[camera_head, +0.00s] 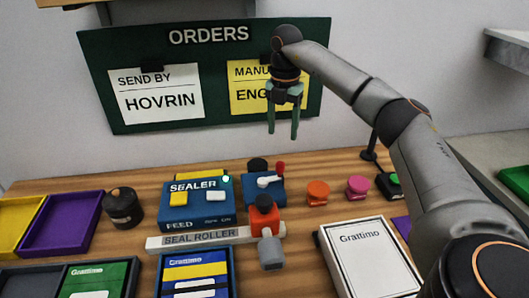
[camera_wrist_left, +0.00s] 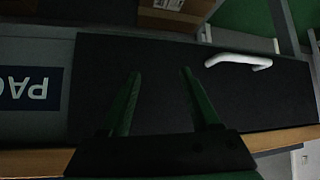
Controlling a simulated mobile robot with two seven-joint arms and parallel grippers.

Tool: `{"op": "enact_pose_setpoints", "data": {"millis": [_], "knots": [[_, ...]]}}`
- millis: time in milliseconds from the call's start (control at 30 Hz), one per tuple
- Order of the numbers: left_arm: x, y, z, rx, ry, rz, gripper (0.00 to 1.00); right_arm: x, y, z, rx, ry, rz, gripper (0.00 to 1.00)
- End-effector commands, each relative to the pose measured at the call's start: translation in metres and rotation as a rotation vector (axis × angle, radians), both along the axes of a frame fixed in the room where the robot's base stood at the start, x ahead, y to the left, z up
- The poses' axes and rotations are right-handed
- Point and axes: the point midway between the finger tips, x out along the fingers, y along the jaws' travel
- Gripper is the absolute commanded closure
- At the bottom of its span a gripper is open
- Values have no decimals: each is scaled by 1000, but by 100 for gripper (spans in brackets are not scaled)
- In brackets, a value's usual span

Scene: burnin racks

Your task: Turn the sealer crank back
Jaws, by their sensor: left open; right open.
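The blue sealer (camera_head: 197,217) stands on the wooden table, lettered SEALER and FEED. At its right is a blue block with a white crank arm (camera_head: 268,181) that ends in a red knob (camera_head: 280,167) at the upper right. My right gripper (camera_head: 282,136) is open and empty, pointing down in front of the orders board, above the crank and apart from it. My left gripper (camera_wrist_left: 158,72) shows only in the left wrist view, open and empty, over a dark panel with a white handle (camera_wrist_left: 238,61).
A white seal roller bar (camera_head: 195,240) and a red-orange part with a grey cylinder (camera_head: 271,253) lie in front of the sealer. A white Grattimo box (camera_head: 370,262), orange (camera_head: 318,192) and pink (camera_head: 358,188) knobs stand right. Purple (camera_head: 62,222) and yellow trays are left.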

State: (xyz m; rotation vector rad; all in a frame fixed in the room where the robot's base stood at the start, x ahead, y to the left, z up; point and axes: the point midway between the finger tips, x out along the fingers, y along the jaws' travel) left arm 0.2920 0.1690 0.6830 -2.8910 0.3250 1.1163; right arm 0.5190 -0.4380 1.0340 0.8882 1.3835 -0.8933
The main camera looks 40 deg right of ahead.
Motion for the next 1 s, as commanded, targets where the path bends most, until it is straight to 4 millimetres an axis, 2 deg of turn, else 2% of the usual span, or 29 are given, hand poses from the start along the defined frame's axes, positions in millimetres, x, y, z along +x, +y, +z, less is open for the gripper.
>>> {"op": "enact_pose_setpoints", "data": {"millis": [167,500,700,833,1000], "knots": [[-4,0,-3,0,9,0,37,0,0,-10,0,1,0,37],[-7,0,-6,0,16,-1,37,-1,0,-76,0,4,0,37],[-7,-1,-6,0,17,-2,37,-1,0,-109,1,2,1,37],[-7,-1,-6,0,17,-2,37,-1,0,-120,1,0,2,37],[-6,-1,-6,0,15,-2,37,-1,0,-126,1,0,2,37]]}}
